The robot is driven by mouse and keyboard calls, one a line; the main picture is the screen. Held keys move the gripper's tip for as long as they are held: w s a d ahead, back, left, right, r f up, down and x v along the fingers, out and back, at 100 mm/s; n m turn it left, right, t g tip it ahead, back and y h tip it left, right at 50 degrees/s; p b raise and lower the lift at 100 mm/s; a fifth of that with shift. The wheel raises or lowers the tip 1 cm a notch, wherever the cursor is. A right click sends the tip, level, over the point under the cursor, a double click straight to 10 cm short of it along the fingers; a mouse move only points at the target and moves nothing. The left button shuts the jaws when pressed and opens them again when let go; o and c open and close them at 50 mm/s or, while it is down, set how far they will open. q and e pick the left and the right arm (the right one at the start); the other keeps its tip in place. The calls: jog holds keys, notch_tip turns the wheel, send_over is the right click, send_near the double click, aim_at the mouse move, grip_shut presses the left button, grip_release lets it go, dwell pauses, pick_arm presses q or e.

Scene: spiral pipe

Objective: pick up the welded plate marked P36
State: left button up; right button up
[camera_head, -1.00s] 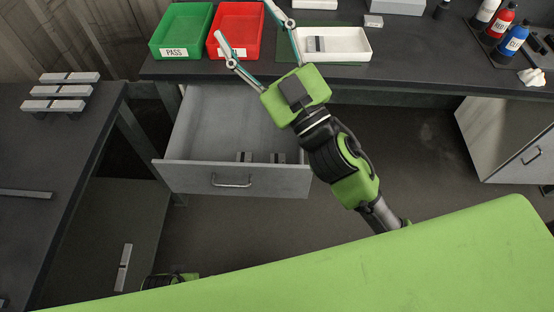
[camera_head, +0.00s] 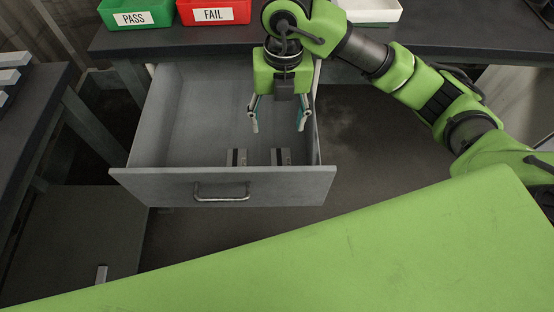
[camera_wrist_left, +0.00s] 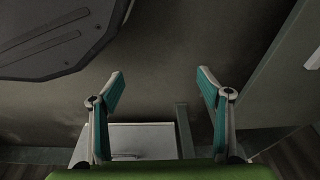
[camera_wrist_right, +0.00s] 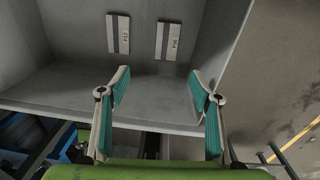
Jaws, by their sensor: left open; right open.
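Two pale grey plates with dark stripes lie apart in the open drawer (camera_head: 180,188). In the right wrist view, the right plate (camera_wrist_right: 170,41) reads as P36, in small lettering; the other plate (camera_wrist_right: 120,34) seems to read P12. The head view shows a left plate (camera_head: 237,156) and a right plate (camera_head: 280,156), both partly hidden by the drawer front; their marks are unreadable there. My right gripper (camera_head: 277,127) is open and empty, pointing down over the drawer, apart from both plates. My left gripper (camera_wrist_left: 161,73) is open and empty, away from the plates.
A green PASS tray (camera_head: 137,17), a red FAIL tray (camera_head: 213,13) and a white tray (camera_head: 372,11) stand on the desk above the drawer. The drawer walls surround the plates. Another table (camera_head: 30,115) stands at the left.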

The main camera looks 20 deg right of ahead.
notch_tip(320, 180, down, 4)
jog(key=d+b, duration=0.1)
jog(key=b, duration=0.2)
send_over(281, 160)
jog(key=f, duration=0.7)
jog(key=shift+s+f, duration=0.35)
jog(key=shift+w+f+b, duration=0.15)
jog(key=shift+f+b, duration=0.2)
jog(key=shift+f, duration=1.15)
jog(key=shift+w+f+b, duration=0.15)
jog(key=shift+f+b, duration=0.15)
jog(key=shift+f, duration=1.15)
pick_arm(q)
jog(key=w+r, duration=0.3)
jog(key=r, duration=0.6)
jog(key=shift+t, duration=0.4)
pick_arm(e)
jog(key=shift+r, duration=0.1)
grip_shut()
